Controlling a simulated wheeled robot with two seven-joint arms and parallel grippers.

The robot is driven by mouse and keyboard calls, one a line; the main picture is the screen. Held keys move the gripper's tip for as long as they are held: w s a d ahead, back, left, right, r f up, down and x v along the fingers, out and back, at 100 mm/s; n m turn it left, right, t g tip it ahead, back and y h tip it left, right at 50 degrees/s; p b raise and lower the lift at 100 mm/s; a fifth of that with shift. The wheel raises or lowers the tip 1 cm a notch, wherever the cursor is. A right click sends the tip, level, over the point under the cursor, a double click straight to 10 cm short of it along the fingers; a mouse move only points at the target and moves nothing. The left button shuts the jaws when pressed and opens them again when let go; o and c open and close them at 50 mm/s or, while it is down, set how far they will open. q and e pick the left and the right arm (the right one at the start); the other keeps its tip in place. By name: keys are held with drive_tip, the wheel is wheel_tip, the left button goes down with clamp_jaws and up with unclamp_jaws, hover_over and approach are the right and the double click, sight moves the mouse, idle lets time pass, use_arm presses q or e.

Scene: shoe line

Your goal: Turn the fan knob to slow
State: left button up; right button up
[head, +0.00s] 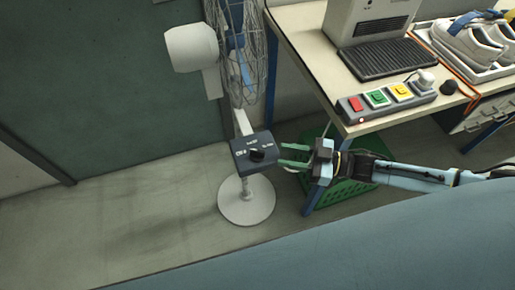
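The standing fan has a round white base (246,203), a wire cage (240,60) and a white motor housing (191,47). Its dark control box (240,152) sits on the pole, with small white markings that are too small to read. The black fan knob (257,155) is on the front of the box. My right gripper (284,154) comes in from the right. Its two green fingers are apart and point at the right side of the box, close to the knob, with nothing visible between them. I cannot tell whether they touch the box. My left gripper is out of view.
A workbench (320,70) stands at the right with a grey machine (368,25), a button panel (387,101) and white shoes (470,42) on a tray. The floor left of the fan is clear.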

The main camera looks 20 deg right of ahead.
sight(258, 150)
drive_tip(key=x, duration=0.8)
drive_tip(key=shift+w+a, duration=0.15)
drive_tip(key=shift+a, duration=0.1)
clamp_jaws()
